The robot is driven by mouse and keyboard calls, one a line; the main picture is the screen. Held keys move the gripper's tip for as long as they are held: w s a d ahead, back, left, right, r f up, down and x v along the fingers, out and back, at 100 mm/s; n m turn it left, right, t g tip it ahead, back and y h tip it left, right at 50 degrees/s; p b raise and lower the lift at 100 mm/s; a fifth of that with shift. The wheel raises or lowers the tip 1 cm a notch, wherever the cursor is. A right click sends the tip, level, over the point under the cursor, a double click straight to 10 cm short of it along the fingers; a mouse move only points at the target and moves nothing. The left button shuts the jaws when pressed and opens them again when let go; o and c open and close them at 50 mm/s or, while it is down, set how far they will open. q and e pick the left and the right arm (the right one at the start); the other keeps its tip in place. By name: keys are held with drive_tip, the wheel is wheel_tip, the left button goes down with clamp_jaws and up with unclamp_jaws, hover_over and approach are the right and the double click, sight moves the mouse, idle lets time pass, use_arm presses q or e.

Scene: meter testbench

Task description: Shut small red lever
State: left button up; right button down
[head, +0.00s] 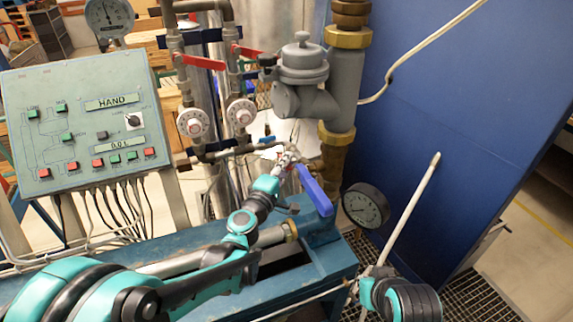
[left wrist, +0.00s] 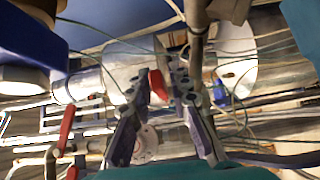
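A small red lever (left wrist: 158,84) shows in the left wrist view between the fingers of my left gripper (left wrist: 160,92), closer to the left finger. The fingers are spread apart, and I cannot tell whether one touches the lever. In the head view my left gripper (head: 284,157) is at the small pipework under the grey meter body, beside a blue lever (head: 314,190). It largely hides the small lever there. My right arm shows at the lower right of the head view; its gripper (head: 362,278) is too unclear to read.
Two longer red levers (head: 203,62) (head: 246,51) sit on the upright pipes above two round white-faced meters (head: 193,122). A green control panel (head: 85,120) stands at the left. A pressure gauge (head: 366,206) and a blue wall (head: 465,100) are at the right.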

use_arm(q)
clamp_jaws()
drive_tip(key=shift+a+h, duration=0.15)
drive_tip(key=shift+h, duration=0.15)
drive_tip(key=shift+w+a+m+g+h+b, duration=0.1)
drive_tip(key=shift+a+m+g+h, duration=0.7)
drive_tip(key=shift+m+g+h, duration=1.35)
drive_tip(key=shift+w+a+m+g+h+b, duration=0.1)
drive_tip(key=shift+a+m+g+h, duration=1)
drive_tip(key=shift+m+g, duration=1.1)
drive_tip(key=shift+w+a+m+g+h+b, duration=0.1)
drive_tip(key=shift+a+m+g+h, duration=0.45)
drive_tip(key=shift+m+g+h, duration=1.7)
drive_tip(key=shift+n+g+y, duration=0.3)
drive_tip(key=shift+n+g, duration=0.2)
drive_tip(key=shift+g, duration=0.1)
